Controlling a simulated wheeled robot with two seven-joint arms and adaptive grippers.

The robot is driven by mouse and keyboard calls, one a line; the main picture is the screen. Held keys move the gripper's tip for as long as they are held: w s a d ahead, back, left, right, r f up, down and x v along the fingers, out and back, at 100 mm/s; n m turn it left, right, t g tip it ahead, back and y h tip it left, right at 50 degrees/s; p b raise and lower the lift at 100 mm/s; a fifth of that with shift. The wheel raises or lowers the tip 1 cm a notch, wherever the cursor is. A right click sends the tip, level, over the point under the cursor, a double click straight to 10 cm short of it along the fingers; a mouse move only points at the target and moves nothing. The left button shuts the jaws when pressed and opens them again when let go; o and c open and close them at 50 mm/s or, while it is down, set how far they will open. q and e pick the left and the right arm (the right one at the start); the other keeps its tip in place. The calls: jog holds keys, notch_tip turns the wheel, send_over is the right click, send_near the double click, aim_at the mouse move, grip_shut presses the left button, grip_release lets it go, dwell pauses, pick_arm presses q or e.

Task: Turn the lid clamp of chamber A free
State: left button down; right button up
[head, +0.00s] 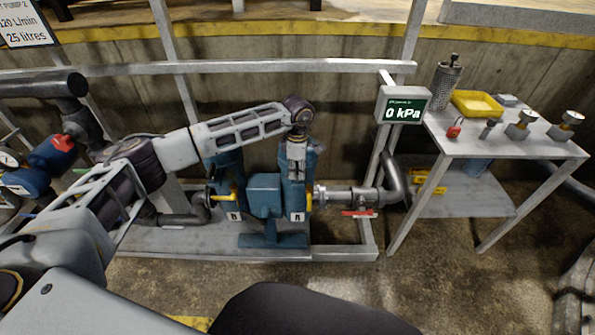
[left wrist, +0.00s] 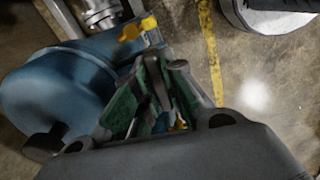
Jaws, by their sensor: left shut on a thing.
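My left gripper (head: 297,158) points down at the top of the right-hand chamber (head: 294,195). In the left wrist view, the green-padded fingers (left wrist: 158,98) are closed together over the teal body (left wrist: 60,88), on what appears to be the lid clamp. The fingers hide most of the clamp, and its turn angle cannot be told. The left-hand chamber (head: 226,172) is partly behind my left arm. My right gripper is out of view.
A grey display (head: 403,105) reads 0 kPa. A pipe with a red-handled valve (head: 358,213) runs right from the chambers. A metal table (head: 470,142) at right holds a yellow tray (head: 477,104) and several small parts. A rail (head: 250,67) crosses behind the chambers.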

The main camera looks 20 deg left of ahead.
pick_arm(q)
jog(key=c, duration=1.5)
grip_release()
jog(key=shift+o, duration=0.3)
jog(key=shift+r, duration=0.1)
notch_tip(320, 180, up, 12)
